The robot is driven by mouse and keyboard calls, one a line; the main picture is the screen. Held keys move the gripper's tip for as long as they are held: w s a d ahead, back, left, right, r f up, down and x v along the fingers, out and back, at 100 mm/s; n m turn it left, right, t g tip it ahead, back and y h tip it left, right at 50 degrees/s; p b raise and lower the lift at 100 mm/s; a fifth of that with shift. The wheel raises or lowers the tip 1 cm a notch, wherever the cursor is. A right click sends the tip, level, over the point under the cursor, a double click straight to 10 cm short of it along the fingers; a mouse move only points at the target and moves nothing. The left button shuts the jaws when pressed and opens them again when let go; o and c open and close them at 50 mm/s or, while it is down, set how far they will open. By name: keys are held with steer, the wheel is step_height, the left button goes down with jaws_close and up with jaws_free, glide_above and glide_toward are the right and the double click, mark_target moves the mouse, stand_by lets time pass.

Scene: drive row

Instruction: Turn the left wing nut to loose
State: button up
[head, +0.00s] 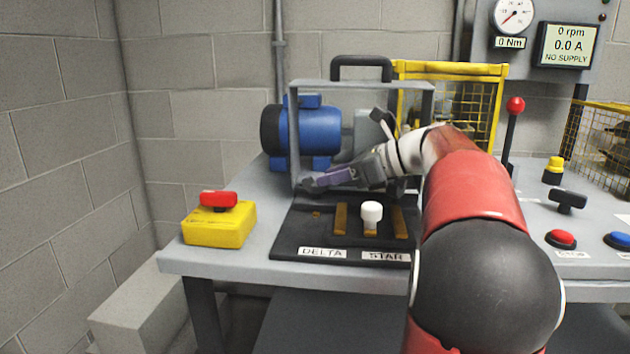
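A black terminal board (285,240) lies on the bench, marked DELTA and STAR. Brass strips (341,218) and a white knob (371,212) stand on it. A small brass-coloured piece (316,214) shows on its left part; it is too small to tell whether it is the left wing nut. No wing nut is clearly visible. My gripper (310,184) points left, above the rear left part of the board, inside the grey frame. It is seen from the side, so its opening and anything between the fingers cannot be made out.
A grey frame (294,140) with a black handle stands around my gripper. A blue motor (318,130) and a yellow cage (480,105) stand behind. A yellow box (220,228) with a red knob sits left. A red-tipped lever (512,125) and buttons stand right.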

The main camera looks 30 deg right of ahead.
mark_target(314, 178)
steer(key=shift+x, duration=2.4)
steer(key=shift+f, duration=0.1)
steer(key=shift+c, duration=0.3)
jaws_close()
steer(key=shift+r+n+g+p, duration=0.3)
steer(key=shift+n+g+p, duration=0.1)
steer(key=shift+p, duration=0.8)
steer(key=shift+f+n+g+y+p, duration=0.25)
steer(key=shift+n+g+y+p, duration=0.1)
steer(key=shift+y, duration=0.15)
